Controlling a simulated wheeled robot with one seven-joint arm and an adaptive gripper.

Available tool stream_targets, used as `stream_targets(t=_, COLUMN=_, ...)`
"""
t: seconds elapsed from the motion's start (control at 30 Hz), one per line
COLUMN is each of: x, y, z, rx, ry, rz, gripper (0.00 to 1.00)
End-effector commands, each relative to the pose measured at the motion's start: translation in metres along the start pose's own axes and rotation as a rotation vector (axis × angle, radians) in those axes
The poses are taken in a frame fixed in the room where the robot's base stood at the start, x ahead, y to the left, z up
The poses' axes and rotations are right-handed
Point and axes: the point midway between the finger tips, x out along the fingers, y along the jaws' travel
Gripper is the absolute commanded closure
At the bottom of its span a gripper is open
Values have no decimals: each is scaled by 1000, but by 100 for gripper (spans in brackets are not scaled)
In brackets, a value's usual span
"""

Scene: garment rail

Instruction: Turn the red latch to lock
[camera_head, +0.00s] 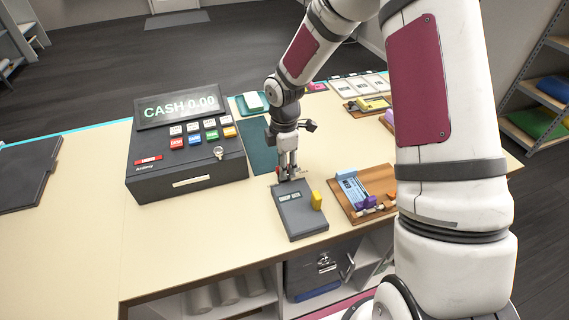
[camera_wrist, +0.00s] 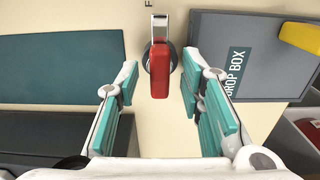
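The red latch (camera_wrist: 159,70) shows in the wrist view as a red block on a dark round base, with a metal bar reaching up from it toward the top edge. It lies lengthwise up and down the picture. My gripper (camera_wrist: 159,76) is open, with its teal-padded fingers on either side of the latch and visible gaps between. In the head view my gripper (camera_head: 287,174) points down at the counter, just behind the grey drop box (camera_head: 299,219). The latch is mostly hidden by the fingers there.
The drop box, with a yellow piece (camera_head: 317,200), is close to my right finger in the wrist view. A dark cash register (camera_head: 188,181) stands left on the counter (camera_head: 85,235). A teal mat (camera_wrist: 60,66) lies left of the latch. A wooden tray (camera_head: 343,207) sits right.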

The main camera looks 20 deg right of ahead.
Motion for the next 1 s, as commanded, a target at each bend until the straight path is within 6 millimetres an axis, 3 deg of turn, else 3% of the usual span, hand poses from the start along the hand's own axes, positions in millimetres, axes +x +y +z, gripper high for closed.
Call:
stream_targets(t=0.13, x=0, y=0, z=0, rx=0, ry=0, rz=0, gripper=65)
stream_targets(t=0.3, x=0, y=0, z=0, rx=0, ry=0, rz=0, gripper=100)
stream_targets(t=0.67, x=0, y=0, z=0, rx=21, ry=0, rz=0, gripper=100)
stream_targets(t=1.0, x=-1, y=1, z=0, rx=208, ry=-1, rz=2, gripper=100)
